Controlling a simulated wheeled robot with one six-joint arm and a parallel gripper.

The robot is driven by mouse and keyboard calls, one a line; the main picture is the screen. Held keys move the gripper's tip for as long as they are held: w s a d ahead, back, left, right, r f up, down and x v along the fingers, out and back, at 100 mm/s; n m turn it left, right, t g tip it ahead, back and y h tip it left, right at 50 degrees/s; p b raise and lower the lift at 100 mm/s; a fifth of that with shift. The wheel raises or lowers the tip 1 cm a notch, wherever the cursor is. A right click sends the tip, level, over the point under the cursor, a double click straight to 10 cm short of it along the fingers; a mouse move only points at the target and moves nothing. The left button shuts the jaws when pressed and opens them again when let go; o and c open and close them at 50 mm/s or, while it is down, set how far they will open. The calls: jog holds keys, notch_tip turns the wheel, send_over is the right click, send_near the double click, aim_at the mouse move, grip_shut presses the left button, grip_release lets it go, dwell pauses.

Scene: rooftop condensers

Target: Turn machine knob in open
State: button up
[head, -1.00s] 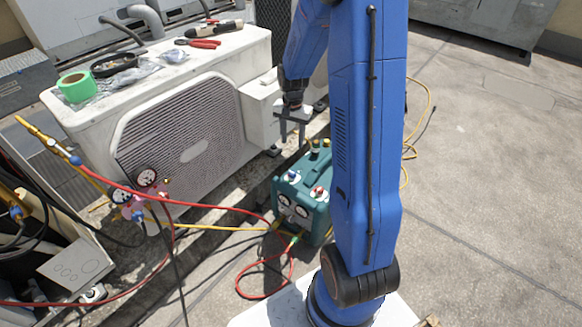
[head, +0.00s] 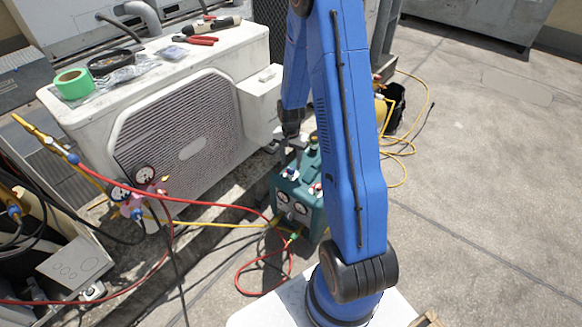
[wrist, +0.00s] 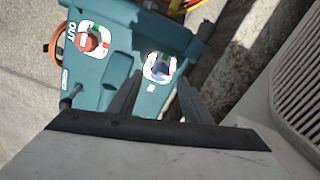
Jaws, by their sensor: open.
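The teal machine (head: 283,188) stands on the ground in front of the white condenser, with gauges on its front face. In the wrist view its top (wrist: 118,62) carries a blue knob (wrist: 160,70) on a white label. A red knob (wrist: 95,40) sits to the left, beside the word OUT. My gripper (wrist: 159,82) is open and empty, with its two fingers on either side of the blue knob in the picture. I cannot tell whether the fingers touch it. In the head view my gripper (head: 291,152) is just above the machine's back left part.
The white condenser (head: 180,125) stands close to the left, with tools and green tape (head: 73,83) on top. Red and yellow hoses (head: 225,228) run to a gauge manifold (head: 135,190). Open paving (head: 480,180) lies to the right.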

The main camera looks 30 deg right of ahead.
aim_at(291, 169)
jog(key=shift+f, duration=1.8)
jog(key=c, duration=1)
